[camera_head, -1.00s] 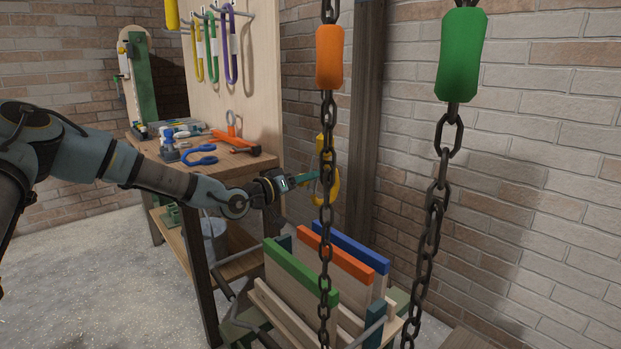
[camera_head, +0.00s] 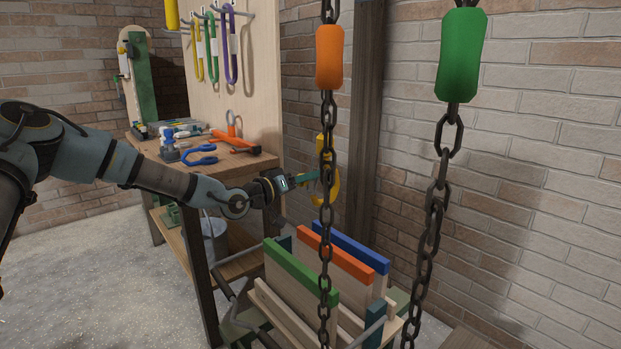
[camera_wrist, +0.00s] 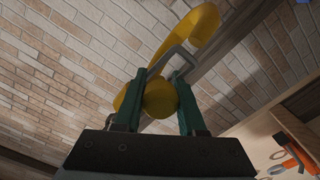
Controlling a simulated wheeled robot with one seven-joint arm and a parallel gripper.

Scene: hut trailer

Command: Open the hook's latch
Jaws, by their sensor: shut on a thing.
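A yellow hook (camera_wrist: 190,35) runs up and right from between my fingers in the wrist view. In the head view the hook (camera_head: 334,185) hangs partly behind an orange-gripped chain. The latch (camera_wrist: 175,56) is a bent grey wire across the hook's opening. My gripper (camera_wrist: 160,74) has its two green fingers on either side of the latch, and its tips appear shut on it. The hook's rounded yellow end sits between the fingers. In the head view my gripper (camera_head: 311,176) reaches the hook from the left; the chain partly hides the contact.
Chains with an orange sleeve (camera_head: 329,57) and a green sleeve (camera_head: 461,55) hang in front. A workbench (camera_head: 243,160) with tools stands left of the hook. A rack with coloured boards (camera_head: 340,262) stands below. A brick wall is behind.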

